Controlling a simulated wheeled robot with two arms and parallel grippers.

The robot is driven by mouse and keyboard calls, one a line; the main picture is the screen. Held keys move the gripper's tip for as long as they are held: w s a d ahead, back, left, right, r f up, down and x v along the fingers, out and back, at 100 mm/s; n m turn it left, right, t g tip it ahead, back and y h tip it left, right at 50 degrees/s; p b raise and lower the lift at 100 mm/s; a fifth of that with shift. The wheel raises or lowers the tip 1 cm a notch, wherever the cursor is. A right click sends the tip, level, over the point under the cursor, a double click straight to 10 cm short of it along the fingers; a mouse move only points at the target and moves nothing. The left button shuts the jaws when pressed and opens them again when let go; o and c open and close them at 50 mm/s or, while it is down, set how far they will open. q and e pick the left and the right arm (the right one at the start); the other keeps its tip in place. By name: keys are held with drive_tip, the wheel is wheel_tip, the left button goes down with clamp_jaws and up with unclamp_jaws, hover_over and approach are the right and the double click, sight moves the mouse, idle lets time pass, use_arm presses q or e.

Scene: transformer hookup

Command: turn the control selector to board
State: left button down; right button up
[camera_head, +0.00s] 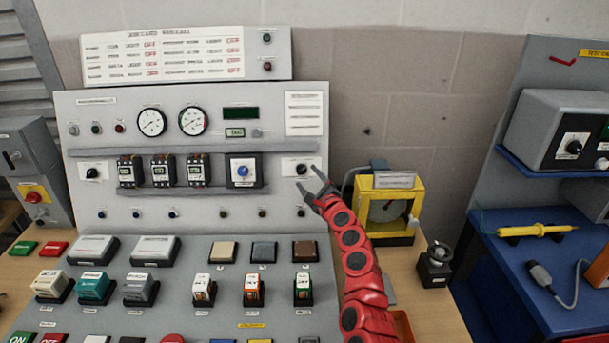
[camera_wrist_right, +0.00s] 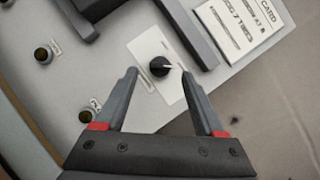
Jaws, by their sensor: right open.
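A black rotary selector knob (camera_head: 302,170) sits on a white plate at the right side of the upright grey panel. It also shows in the right wrist view (camera_wrist_right: 159,66), with a pale pointer mark on it. The plate's lettering is too small to read. My right gripper (camera_head: 308,178) is open in front of this knob. In the right wrist view, the fingertips (camera_wrist_right: 160,75) appear on either side of the knob, with no clear contact. A similar black knob (camera_head: 92,172) is on the panel's left side. My left gripper is not in view.
The panel carries dials (camera_head: 152,122), breakers (camera_head: 162,170) and a blue-knobbed unit (camera_head: 243,171). A sloped desk of buttons and blocks (camera_head: 150,250) lies below. A yellow-framed device (camera_head: 385,210) stands right of my forearm, beside a small black part (camera_head: 435,265).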

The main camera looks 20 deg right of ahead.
sight(303, 171)
drive_tip(key=w, duration=0.1)
drive_tip(key=w+b, duration=0.1)
drive_tip(key=shift+w+a+f, duration=0.1)
drive_tip(key=shift+w+a, duration=0.1)
drive_tip(key=shift+w, duration=0.15)
drive_tip(key=shift+w+d, duration=0.15)
drive_tip(key=shift+w, duration=0.35)
clamp_jaws()
